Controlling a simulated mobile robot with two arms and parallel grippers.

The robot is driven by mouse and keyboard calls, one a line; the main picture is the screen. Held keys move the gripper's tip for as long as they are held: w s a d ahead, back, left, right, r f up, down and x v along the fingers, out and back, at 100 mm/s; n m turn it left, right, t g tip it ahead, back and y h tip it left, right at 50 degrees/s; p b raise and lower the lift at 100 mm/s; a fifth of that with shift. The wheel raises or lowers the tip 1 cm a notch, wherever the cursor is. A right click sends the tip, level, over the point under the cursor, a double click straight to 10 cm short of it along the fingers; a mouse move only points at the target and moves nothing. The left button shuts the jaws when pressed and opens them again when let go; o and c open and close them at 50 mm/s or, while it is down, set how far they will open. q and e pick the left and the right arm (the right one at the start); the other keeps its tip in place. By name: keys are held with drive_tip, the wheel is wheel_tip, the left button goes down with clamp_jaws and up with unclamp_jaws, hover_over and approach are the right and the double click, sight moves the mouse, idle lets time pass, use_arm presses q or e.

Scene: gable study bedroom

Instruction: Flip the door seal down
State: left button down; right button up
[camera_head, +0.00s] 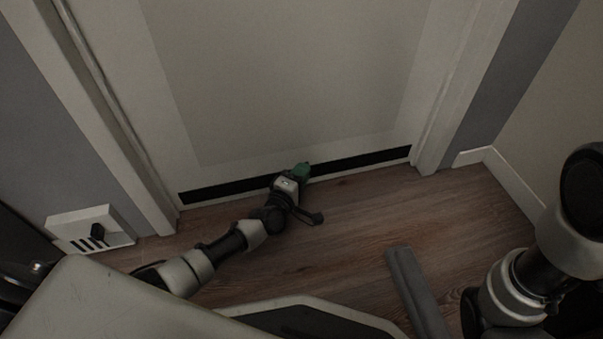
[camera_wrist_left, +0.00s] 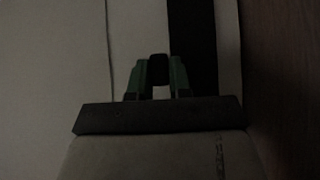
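The door seal (camera_head: 235,186) is a long black strip across the bottom of the pale door (camera_head: 290,80), just above the floor. In the left wrist view the seal (camera_wrist_left: 192,45) runs upright as a dark band. My left gripper (camera_head: 303,170), with green fingers, is low in front of the door and overlaps the strip right of its middle. In the left wrist view my left gripper (camera_wrist_left: 158,70) has a dark patch between its fingertips. I cannot tell whether this is the tips meeting or something between them, or whether they touch the seal. My right gripper is out of view.
A white box (camera_head: 68,220) with dark slots and a black knob sits low by the left wall. Door frame posts (camera_head: 455,90) stand on both sides. The wooden floor (camera_head: 355,220) before the door is mostly clear. A grey bar (camera_head: 415,290) shows at the lower right.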

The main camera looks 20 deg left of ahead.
use_arm(q)
drive_tip(key=shift+f, duration=0.15)
drive_tip(key=shift+s+f, duration=0.1)
drive_tip(key=shift+f, duration=1.5)
drive_tip(key=c, duration=1)
unclamp_jaws()
drive_tip(key=shift+f, duration=0.1)
drive_tip(key=shift+c, duration=0.2)
drive_tip(key=shift+s, duration=0.2)
drive_tip(key=s+p, duration=0.2)
drive_tip(key=s, duration=0.1)
drive_tip(key=s+a+p, duration=0.1)
drive_tip(key=s+p, duration=0.1)
drive_tip(key=s, duration=0.1)
drive_tip(key=s+a+p, duration=0.1)
drive_tip(key=s, duration=0.2)
drive_tip(key=shift+s+p, duration=0.3)
drive_tip(key=shift+p, duration=0.1)
drive_tip(key=shift+s, duration=0.3)
